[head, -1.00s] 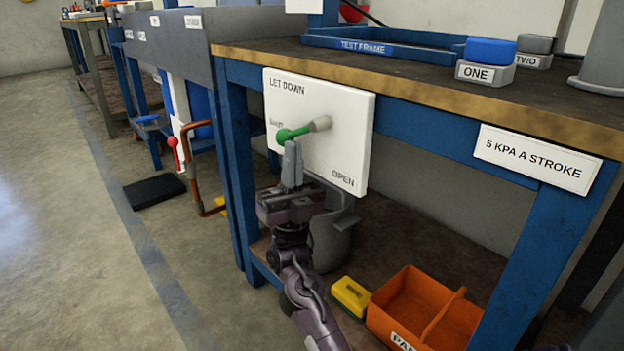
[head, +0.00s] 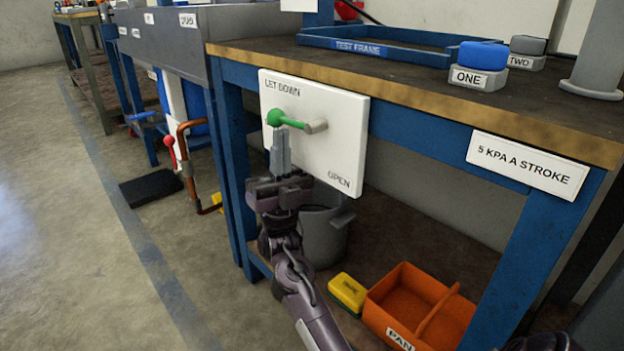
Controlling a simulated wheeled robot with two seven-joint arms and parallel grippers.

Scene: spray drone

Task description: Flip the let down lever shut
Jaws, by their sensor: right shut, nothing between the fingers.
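The let down lever has a green handle (head: 288,120) on a grey pivot (head: 316,127), on a white panel (head: 330,155) marked LET DOWN at top left and OPEN at lower right. The handle points left and slightly up from the pivot. Its knob covers the spot where the shut label is. My right gripper (head: 281,140) is shut and empty, fingers pointing up just under the green handle. I cannot tell whether the fingertips touch it. My left gripper is not in view.
The panel hangs on the front of a blue-legged bench (head: 430,100). A 5 KPA A STROKE sign (head: 528,165) is at right. Floor (head: 70,260) at left is clear.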

